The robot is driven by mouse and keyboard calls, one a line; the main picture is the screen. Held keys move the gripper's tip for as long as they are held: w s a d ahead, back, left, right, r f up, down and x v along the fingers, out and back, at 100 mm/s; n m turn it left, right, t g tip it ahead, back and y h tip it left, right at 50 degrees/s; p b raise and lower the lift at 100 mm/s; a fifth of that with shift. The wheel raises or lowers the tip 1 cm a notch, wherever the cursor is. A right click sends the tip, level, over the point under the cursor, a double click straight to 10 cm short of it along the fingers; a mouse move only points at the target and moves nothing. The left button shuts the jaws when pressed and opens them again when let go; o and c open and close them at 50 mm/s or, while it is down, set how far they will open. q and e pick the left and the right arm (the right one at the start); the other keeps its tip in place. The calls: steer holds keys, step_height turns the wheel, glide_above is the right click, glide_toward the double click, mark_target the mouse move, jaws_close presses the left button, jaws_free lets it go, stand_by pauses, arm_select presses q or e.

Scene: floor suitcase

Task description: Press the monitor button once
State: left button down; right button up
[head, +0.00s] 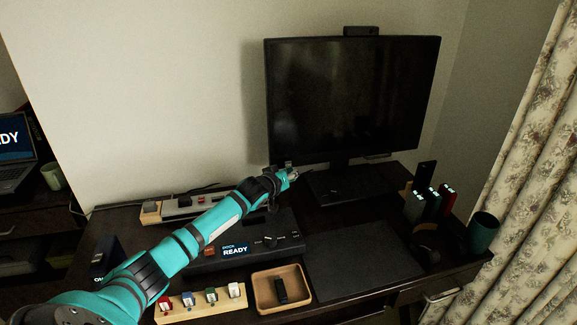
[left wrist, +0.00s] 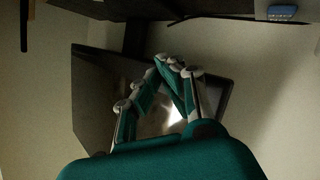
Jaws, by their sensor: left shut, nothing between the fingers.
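The monitor (head: 350,95) stands upright at the back of the desk, and its screen is dark. My left arm reaches across the desk from the left. My left gripper (head: 293,175) is by the monitor's lower left edge, close to the stand's base. In the left wrist view its fingers (left wrist: 172,62) are drawn together, empty, in front of a dark panel. Whether the fingertips touch the monitor I cannot tell. I cannot make out the monitor button in either view. My right gripper is not in view.
A dock reading "READY" (head: 236,250) sits below my arm. A wooden tray (head: 268,306) and a row of coloured switches are at the front. A dark mat (head: 360,265) lies in the middle. A pen holder and a green cup (head: 483,232) stand at right.

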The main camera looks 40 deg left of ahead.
arm_select(q)
steer(key=shift+a, duration=0.15)
steer(key=shift+w+a, duration=0.2)
steer(key=shift+w, duration=0.05)
steer(key=shift+w+a, duration=0.4)
steer(key=shift+a, duration=0.1)
stand_by(1.0)
stand_by(0.4)
steer(key=shift+s+d+p, duration=0.7)
steer(key=shift+d+p, duration=0.15)
steer(key=shift+p, duration=0.25)
